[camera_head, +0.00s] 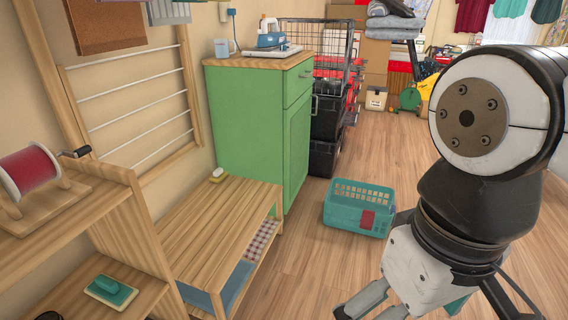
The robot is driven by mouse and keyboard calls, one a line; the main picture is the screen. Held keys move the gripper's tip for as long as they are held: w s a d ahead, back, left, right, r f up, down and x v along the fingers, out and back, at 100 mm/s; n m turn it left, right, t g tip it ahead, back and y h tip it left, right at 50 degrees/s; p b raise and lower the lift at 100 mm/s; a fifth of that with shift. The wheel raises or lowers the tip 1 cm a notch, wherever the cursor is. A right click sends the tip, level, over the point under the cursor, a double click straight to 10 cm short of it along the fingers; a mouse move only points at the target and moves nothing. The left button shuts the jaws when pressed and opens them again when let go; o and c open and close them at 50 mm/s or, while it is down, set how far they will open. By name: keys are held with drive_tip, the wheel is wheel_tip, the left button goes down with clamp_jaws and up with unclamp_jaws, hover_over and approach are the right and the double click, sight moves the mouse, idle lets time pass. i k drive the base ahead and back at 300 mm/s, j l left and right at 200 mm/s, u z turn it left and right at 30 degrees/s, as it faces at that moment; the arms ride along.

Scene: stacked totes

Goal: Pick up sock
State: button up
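I cannot make out a sock for certain in this view. A small red patch (367,219) shows on the front of the teal basket (343,211); I cannot tell whether it is cloth or a label. My gripper (366,312) is at the bottom edge, right of centre, pointing down and to the left, in front of the basket. Its fingertips are cut off by the frame edge, so its opening and anything between the fingers are hidden. A bit of teal (456,304) shows beside the gripper body; what it is is unclear.
A wooden bench (222,221) with a small white-and-yellow item (217,174) stands left of centre. Behind it is a green cabinet (246,135) with an iron (272,36) on top. Black totes (325,117) stand beyond. Open wooden floor (318,267) lies between bench and gripper.

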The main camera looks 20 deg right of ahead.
sight(367, 219)
drive_tip(key=z, duration=0.85)
drive_tip(key=k+l, duration=0.05)
